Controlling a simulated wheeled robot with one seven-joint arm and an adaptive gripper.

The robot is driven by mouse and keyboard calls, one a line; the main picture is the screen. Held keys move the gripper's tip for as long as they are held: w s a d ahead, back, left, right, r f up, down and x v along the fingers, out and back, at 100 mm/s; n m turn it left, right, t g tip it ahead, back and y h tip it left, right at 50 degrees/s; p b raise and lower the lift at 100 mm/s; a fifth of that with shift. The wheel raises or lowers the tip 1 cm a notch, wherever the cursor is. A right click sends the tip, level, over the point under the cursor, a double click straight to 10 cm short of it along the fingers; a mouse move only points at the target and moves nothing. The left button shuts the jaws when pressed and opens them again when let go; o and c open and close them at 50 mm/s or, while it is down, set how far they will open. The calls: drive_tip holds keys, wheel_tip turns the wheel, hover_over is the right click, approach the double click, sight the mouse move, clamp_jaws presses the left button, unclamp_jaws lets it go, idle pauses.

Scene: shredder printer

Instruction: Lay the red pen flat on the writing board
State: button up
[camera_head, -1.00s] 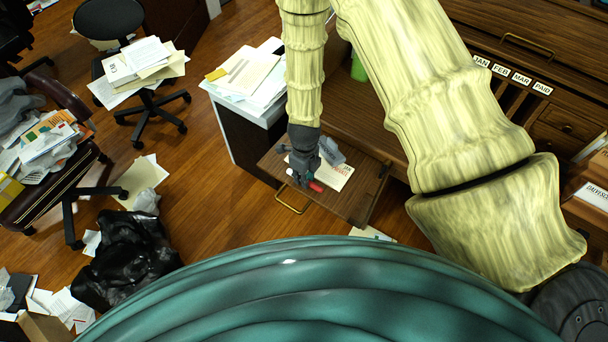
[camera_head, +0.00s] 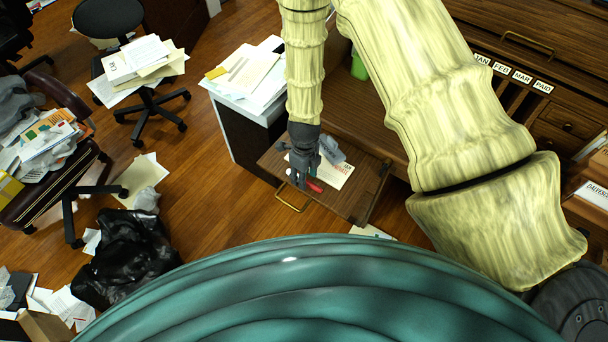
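The writing board (camera_head: 350,205) is a brown wooden pull-out leaf at the front of the desk, with a brass handle at its near edge. The red pen (camera_head: 315,187) shows at my gripper (camera_head: 303,184), over the board. Its red part sticks out to the right of the fingers, and a small whitish end shows to the left. My dark grey gripper points down at the board and hides the pen's middle. The fingers are too small to tell whether they grip the pen. I cannot tell whether the pen touches the board.
A white paper with print (camera_head: 335,174) and a grey crumpled item (camera_head: 331,152) lie on the board beside my gripper. A white-topped cabinet with papers (camera_head: 240,90) stands to the left. The desk (camera_head: 375,130) rises behind. The board's right part is clear.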

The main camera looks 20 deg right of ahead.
wheel_tip(320, 180, up, 12)
drive_tip(key=shift+f, duration=0.2)
idle(0.4)
idle(0.6)
